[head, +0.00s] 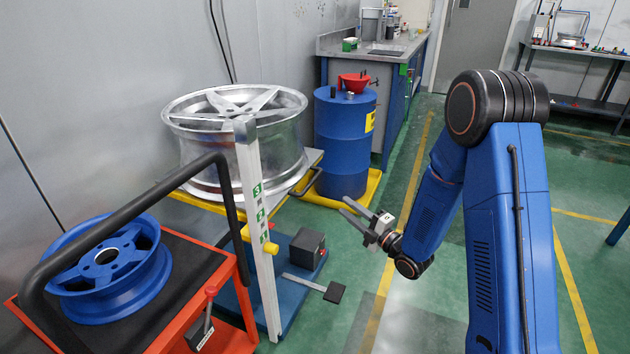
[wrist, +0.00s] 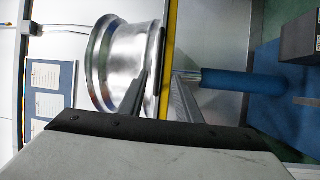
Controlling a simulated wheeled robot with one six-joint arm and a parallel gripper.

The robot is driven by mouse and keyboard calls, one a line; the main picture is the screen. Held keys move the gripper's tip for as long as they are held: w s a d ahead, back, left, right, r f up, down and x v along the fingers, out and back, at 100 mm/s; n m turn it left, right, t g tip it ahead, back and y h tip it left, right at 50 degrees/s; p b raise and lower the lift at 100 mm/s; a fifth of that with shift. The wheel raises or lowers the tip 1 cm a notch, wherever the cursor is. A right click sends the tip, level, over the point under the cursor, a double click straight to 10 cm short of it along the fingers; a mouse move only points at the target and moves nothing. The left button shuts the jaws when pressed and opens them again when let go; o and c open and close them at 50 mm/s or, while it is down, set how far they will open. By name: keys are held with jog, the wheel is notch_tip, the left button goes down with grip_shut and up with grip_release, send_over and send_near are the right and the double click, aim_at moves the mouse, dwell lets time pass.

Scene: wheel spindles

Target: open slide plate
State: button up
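A large silver wheel (head: 235,135) lies flat on a yellow-edged plate (head: 315,157) on a blue stand. A dark loop handle (head: 303,182) sticks out at the plate's right side. I take this plate to be the slide plate; no label shows. My gripper (head: 342,204) is open and empty, to the right of the handle and apart from it, with its fingers pointing left toward the stand. In the wrist view, turned sideways, the open fingers (wrist: 162,95) show in front of the silver wheel (wrist: 112,60) and the plate's yellow edge (wrist: 169,45). The handle is not clearly seen there.
A white post (head: 256,225) stands before the silver wheel. A red cart (head: 245,315) with a black rail (head: 130,210) carries a blue wheel (head: 105,265) at left. A blue drum (head: 345,135) stands on a yellow base behind.

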send_near(312, 180)
jog(key=shift+n+y, duration=0.3)
jog(key=x, duration=0.6)
jog(key=f+x, duration=0.1)
jog(key=x, duration=0.2)
jog(key=shift+w+a, duration=0.25)
jog(key=shift+w, duration=0.15)
grip_shut()
